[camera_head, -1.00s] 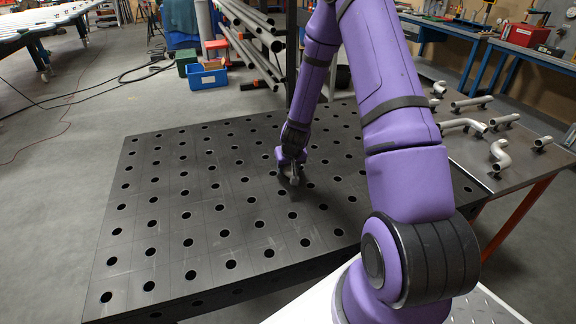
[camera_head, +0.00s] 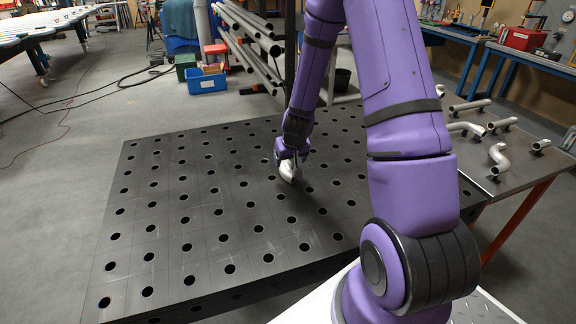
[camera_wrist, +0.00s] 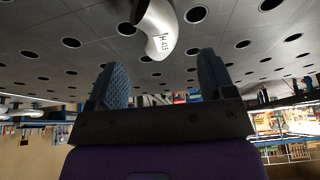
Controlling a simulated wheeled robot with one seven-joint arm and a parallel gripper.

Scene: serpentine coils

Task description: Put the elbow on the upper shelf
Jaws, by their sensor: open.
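A pale grey pipe elbow (camera_head: 288,171) lies on the dark perforated table, just under my gripper (camera_head: 292,156) in the head view. In the wrist view the elbow (camera_wrist: 157,28) is a short curved tube with dark marking near its end. It sits beyond the tips of my gripper (camera_wrist: 162,62), roughly in line with the gap between the two fingers. The fingers are spread and nothing is between them. I cannot tell which part of the scene is the upper shelf.
The perforated table (camera_head: 160,235) is otherwise clear on the left. Several bent pipes, including an S-shaped one (camera_head: 498,158), lie on a bench at the right. A rack of long tubes (camera_head: 250,38) stands behind the table. A blue bin (camera_head: 206,80) is on the floor.

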